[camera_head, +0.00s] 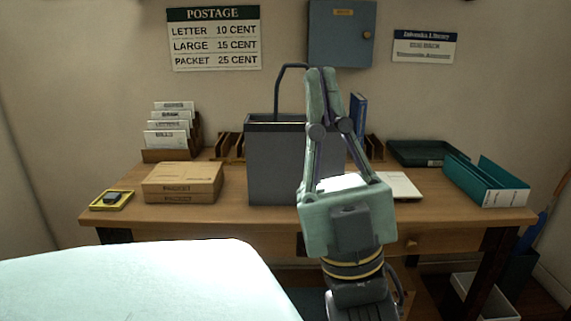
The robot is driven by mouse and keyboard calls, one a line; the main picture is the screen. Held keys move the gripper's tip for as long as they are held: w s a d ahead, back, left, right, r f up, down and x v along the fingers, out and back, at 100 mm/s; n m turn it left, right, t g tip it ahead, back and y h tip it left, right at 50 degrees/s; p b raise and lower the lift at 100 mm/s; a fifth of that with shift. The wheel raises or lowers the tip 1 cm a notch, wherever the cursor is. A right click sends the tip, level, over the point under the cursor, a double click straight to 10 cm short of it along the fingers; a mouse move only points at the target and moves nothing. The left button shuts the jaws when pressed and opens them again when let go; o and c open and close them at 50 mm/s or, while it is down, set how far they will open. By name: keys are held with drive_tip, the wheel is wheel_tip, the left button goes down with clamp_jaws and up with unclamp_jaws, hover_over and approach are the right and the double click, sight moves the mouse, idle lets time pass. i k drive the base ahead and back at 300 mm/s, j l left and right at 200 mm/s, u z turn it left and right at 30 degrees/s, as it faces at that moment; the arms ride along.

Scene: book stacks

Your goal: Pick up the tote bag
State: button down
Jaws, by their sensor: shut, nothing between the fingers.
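The tote bag (273,165) is a dark grey, box-shaped bag standing upright on the wooden desk. Its thin dark handle (278,90) rises above the rim at the left and bends over toward my gripper. My gripper (321,74) is shut, with its fingertips together at about the height of the handle's top. The gripper covers the bag's right part and the right end of the handle. I cannot tell whether the fingers touch the handle.
The desk (232,212) holds a parcel box (182,183) and a letter sorter (171,128) at left, and a teal binder (484,180) and dark tray (417,152) at right. A blue book (358,115) stands behind my gripper. A wall cabinet (341,33) hangs above.

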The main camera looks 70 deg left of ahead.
sight(276, 152)
drive_tip(key=u, duration=1.85)
drive_tip(key=i+l+z, duration=0.7)
drive_tip(key=l, duration=0.15)
drive_tip(key=i+j, duration=0.15)
drive_tip(key=j, duration=0.15)
drive_tip(key=i+j, duration=0.1)
drive_tip(key=j, duration=0.2)
